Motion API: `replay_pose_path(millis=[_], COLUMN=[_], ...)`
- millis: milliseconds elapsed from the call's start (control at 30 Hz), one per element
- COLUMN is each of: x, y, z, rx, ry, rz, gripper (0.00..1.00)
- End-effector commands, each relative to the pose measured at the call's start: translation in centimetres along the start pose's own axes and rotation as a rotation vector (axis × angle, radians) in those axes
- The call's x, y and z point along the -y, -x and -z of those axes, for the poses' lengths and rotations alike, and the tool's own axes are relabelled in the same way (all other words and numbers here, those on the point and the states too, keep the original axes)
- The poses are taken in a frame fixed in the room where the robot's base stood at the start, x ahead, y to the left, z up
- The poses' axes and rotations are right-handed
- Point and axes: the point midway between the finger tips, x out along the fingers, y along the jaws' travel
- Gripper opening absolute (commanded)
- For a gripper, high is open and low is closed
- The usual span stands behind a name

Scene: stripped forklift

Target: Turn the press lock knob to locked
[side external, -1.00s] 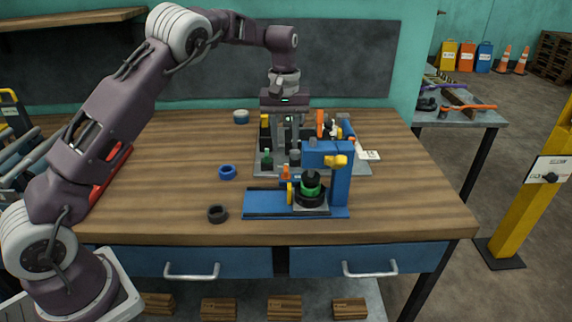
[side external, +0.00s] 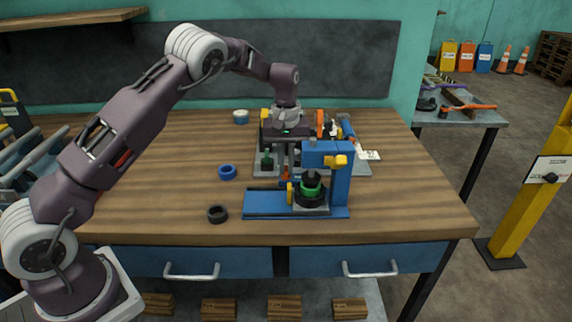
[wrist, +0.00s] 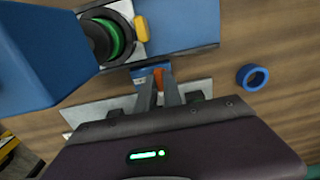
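The blue press (side external: 343,188) stands on a blue base near the front of the bench, with a black and green round part (side external: 311,187) in it. A small orange knob (side external: 285,173) on a blue block is just behind and left of it; I take it for the lock knob. My gripper (side external: 285,168) points down over this knob. In the wrist view the orange knob (wrist: 158,79) shows between my two fingers (wrist: 158,74), which stand apart. I cannot tell whether they touch it. The knob's markings are hidden.
A yellow knob (side external: 341,160) sits on the press's upper arm, close right of my gripper. A grey plate (side external: 355,171) with several parts lies behind. A blue ring (side external: 228,172) and a black ring (side external: 218,214) lie left. The bench's left part is clear.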

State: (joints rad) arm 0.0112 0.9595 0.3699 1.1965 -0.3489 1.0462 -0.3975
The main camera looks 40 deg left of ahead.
Motion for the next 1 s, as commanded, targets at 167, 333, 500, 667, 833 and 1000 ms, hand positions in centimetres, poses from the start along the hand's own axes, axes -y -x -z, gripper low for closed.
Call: replay_pose_path(millis=[167,333,500,667,833,1000], x=[-0.01,0.13,0.11,0.11,0.12,0.13], y=[0.03,0.03,0.04,0.05,0.04,0.03], z=[0.00,0.05,0.02,0.01,0.01,0.02], rx=[0.000,0.001,0.000,0.000,0.000,0.000], ry=[-0.033,-0.289,-0.401,-0.400,-0.398,-0.398], rz=[-0.001,-0.002,-0.001,-0.001,-0.001,0.000], gripper=[0.00,0.00,0.00,0.00,0.33,0.33])
